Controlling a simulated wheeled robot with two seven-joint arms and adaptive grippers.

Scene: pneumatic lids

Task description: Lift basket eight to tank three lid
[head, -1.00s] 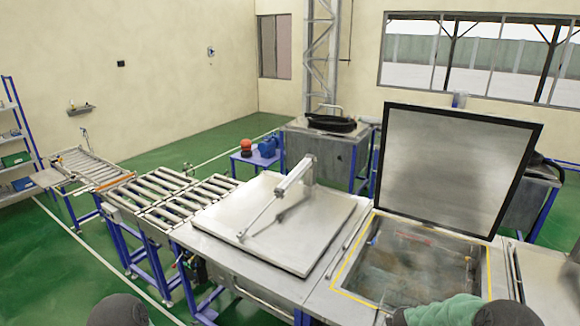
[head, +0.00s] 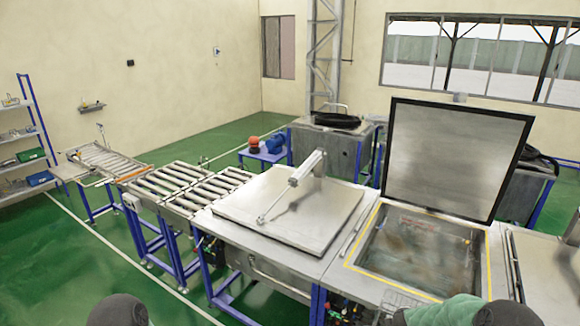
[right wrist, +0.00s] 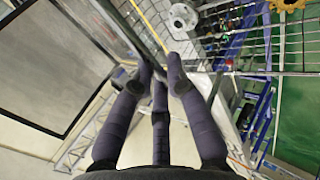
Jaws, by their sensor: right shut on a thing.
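In the right wrist view, the three dark fingers of my right gripper (right wrist: 157,75) are shut on a part of a wire basket (right wrist: 285,73). The exact contact is hidden behind the fingertips. The basket holds a grey metal flange (right wrist: 183,16) and a yellow gear (right wrist: 288,4). In the head view, one tank has its lid (head: 452,150) raised, with liquid (head: 420,255) inside its yellow-edged opening. The tank to its left has a flat steel lid (head: 285,215) lying shut, with a lift arm on it. I cannot read any tank or basket number. My left gripper is out of view.
Roller conveyors (head: 185,188) run left from the shut tank. A shelf rack (head: 40,130) stands at far left. Green floor (head: 110,270) is clear at front left.

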